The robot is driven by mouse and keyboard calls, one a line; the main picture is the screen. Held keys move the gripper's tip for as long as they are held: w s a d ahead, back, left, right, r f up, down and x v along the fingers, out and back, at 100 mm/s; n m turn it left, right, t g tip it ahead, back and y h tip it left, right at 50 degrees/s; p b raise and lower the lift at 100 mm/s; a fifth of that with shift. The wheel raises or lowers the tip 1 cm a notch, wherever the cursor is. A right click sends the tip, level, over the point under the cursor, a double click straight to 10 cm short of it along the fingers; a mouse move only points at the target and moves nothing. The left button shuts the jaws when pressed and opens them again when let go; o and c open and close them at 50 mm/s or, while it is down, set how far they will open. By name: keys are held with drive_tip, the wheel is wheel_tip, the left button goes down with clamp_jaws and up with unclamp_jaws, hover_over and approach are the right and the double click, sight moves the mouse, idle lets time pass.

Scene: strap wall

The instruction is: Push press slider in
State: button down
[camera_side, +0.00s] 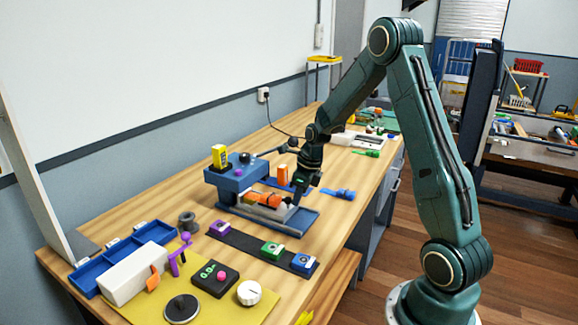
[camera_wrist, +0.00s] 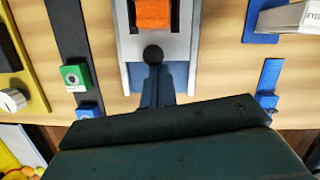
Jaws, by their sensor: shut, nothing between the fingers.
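The blue press (camera_side: 235,178) stands on the wooden bench, left of my gripper in the side view. Its grey slider (camera_side: 262,212) sits on a blue base and carries an orange block (camera_side: 270,200). The wrist view shows the slider (camera_wrist: 185,45) with the orange block (camera_wrist: 153,14) and a round black knob (camera_wrist: 152,54) at its near end. My gripper (camera_side: 295,202) is shut and empty, tilted down at the slider's outer end. In the wrist view its fingertips (camera_wrist: 153,70) are right at the knob; whether they touch it is unclear.
A dark strip (camera_side: 245,243) with purple, green and blue blocks lies in front of the press. A yellow mat (camera_side: 215,300) holds a dial and a white box (camera_side: 133,275). Blue trays (camera_side: 150,233) stand at the left. A blue clamp-like piece (camera_side: 338,193) lies right of the press.

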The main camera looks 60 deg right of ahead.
drive_tip(key=shift+w, duration=0.6)
drive_tip(key=shift+s+d, duration=0.1)
drive_tip(key=shift+s, duration=0.35)
drive_tip(key=s, duration=0.3)
drive_tip(key=shift+s+d, duration=0.3)
drive_tip(key=shift+d, duration=0.05)
drive_tip(key=v, duration=0.9)
drive_tip(key=shift+a, duration=0.1)
